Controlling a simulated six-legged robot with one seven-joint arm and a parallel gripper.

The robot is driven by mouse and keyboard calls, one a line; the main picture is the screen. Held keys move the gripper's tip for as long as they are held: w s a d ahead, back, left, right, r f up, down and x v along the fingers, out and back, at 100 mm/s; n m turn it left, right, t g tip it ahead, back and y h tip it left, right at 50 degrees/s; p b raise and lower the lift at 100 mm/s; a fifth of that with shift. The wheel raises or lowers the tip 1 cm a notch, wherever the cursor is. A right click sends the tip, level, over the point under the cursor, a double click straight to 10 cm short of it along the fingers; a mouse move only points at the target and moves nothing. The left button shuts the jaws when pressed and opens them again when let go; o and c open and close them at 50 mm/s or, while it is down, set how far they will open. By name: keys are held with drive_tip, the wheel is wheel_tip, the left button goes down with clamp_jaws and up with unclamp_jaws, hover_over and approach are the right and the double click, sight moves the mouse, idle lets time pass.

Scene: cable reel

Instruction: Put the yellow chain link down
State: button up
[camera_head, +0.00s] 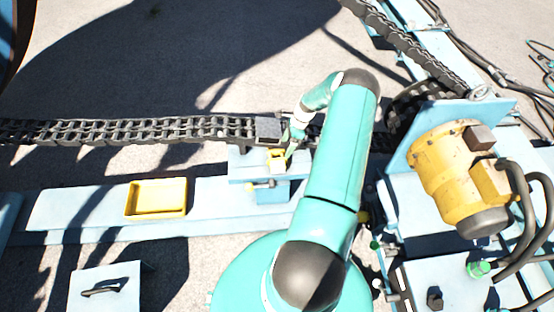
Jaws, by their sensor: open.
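The yellow chain link (276,155) is small and sits at the light blue block (258,172) in the middle of the view, just below the dark chain. My gripper (287,158) is at the end of my teal arm, right beside the link on its right side. The jaws are open. The fingertips are small and partly hidden, so I cannot tell whether they touch the link. A yellow tray (156,198) lies on the light blue beam to the left and looks empty.
A dark cable chain (130,130) runs across from the left to a grey block (268,130) close to my gripper. A yellow motor (450,172) with black hoses stands at the right. A light blue box (108,287) with a handle is at lower left. The beam (80,208) around the tray is clear.

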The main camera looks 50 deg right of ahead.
sight(277, 163)
drive_tip(key=x, duration=0.8)
drive_tip(key=shift+a+f, duration=0.2)
drive_tip(key=shift+f, duration=0.05)
drive_tip(key=c, duration=1.4)
drive_tip(key=shift+r, duration=0.1)
drive_tip(key=shift+c, duration=0.4)
